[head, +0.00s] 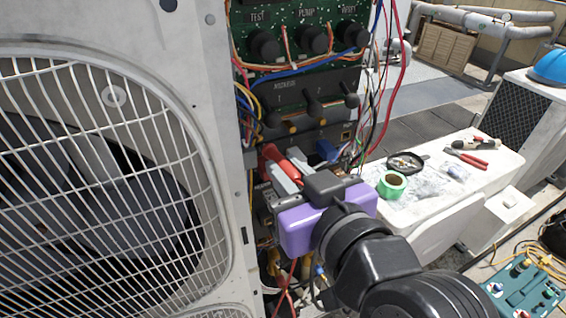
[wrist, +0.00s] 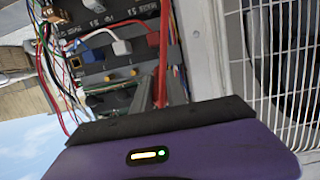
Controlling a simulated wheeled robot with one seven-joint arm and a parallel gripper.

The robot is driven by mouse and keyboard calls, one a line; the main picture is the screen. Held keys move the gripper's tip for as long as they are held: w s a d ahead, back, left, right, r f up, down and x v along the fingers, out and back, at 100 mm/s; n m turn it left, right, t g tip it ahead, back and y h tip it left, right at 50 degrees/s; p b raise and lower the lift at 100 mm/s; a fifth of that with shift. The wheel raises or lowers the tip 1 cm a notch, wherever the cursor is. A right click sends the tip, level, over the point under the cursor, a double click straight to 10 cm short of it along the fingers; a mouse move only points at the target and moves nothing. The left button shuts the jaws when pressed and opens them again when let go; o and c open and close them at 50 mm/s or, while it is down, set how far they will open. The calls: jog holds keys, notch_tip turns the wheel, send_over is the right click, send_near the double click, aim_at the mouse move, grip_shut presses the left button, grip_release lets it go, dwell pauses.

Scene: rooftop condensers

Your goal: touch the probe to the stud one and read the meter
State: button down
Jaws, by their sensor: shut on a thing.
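My gripper (head: 284,178) is in front of the open panel of the condenser, its grey fingers closed on a red probe (head: 275,158). In the wrist view the red probe (wrist: 163,45) runs between the fingers (wrist: 162,92) toward the panel. Brass-coloured studs show on a dark strip, one on the left (head: 293,128) and one on the right (head: 322,122); they also show in the wrist view (wrist: 109,77). Which of them is stud one is not clear. The probe's tip is hard to make out, and I cannot tell contact. I see no meter reading.
Black levers (head: 312,97) and a green board with black knobs (head: 313,38) are above the studs. Loose wires (head: 385,90) hang at the right. The fan grille (head: 110,160) is close on the left. A white bench (head: 425,192) holds green tape (head: 392,184) and red pliers (head: 467,158).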

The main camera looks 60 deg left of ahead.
jog(key=shift+f+p+v, duration=0.15)
jog(key=shift+f+v, duration=0.05)
jog(key=shift+v, duration=0.7)
jog(key=shift+f+p+v, duration=0.1)
jog(key=shift+f+v, duration=0.05)
jog(key=shift+v, duration=0.8)
jog(key=shift+f+p+v, duration=0.15)
jog(key=shift+f+v, duration=0.05)
jog(key=shift+v, duration=0.7)
jog(key=shift+d, duration=0.1)
